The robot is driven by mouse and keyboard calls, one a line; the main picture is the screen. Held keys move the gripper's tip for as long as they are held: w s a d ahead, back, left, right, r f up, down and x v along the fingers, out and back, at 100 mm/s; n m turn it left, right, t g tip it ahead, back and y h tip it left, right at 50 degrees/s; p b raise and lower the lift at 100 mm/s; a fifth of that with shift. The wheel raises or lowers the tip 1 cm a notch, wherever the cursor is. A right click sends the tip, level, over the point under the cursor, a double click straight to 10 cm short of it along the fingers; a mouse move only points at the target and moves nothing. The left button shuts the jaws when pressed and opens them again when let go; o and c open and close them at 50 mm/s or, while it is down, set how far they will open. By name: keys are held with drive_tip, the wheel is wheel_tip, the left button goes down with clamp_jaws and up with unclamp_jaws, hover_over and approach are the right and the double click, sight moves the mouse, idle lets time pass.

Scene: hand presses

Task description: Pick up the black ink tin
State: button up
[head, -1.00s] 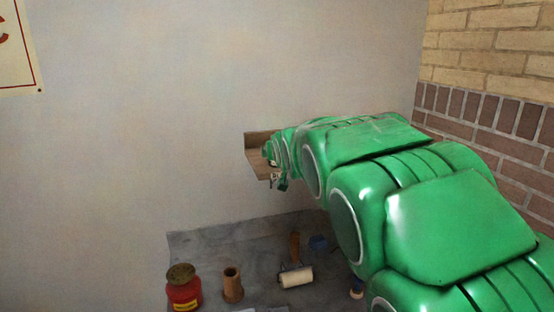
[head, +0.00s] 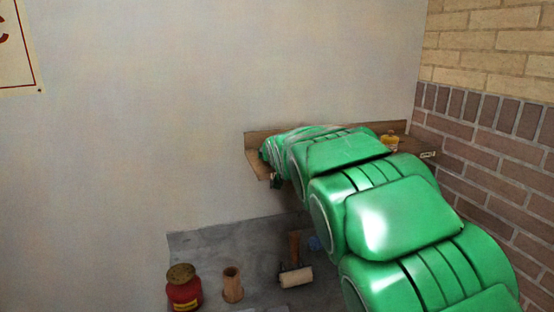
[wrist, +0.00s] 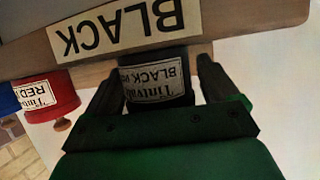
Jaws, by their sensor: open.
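The black ink tin (wrist: 155,84) shows in the wrist view, upside down in the picture, with a white "BLACK" label. It stands by the shelf's edge label BLACK (wrist: 118,26). My gripper (wrist: 158,78) is open, with one finger on each side of the tin. I cannot tell whether either finger touches it. In the head view my arm hides the tin and most of the gripper, at the left part of the wooden shelf (head: 258,160).
A red ink tin (wrist: 50,97) and a blue tin (wrist: 8,100) stand left of the black tin in the wrist view. A yellow-orange tin (head: 390,141) sits near the shelf's right end. Below, the grey bench (head: 215,245) holds a red can (head: 184,290), a wooden cylinder (head: 232,285) and a roller (head: 295,277).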

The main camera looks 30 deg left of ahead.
drive_tip(key=c, duration=1.2)
drive_tip(key=shift+c, duration=0.2)
drive_tip(key=shift+r, duration=0.1)
drive_tip(key=shift+r, duration=0.55)
drive_tip(key=s+d+r, duration=0.8)
drive_tip(key=s+r, duration=0.3)
drive_tip(key=shift+d+r, duration=0.35)
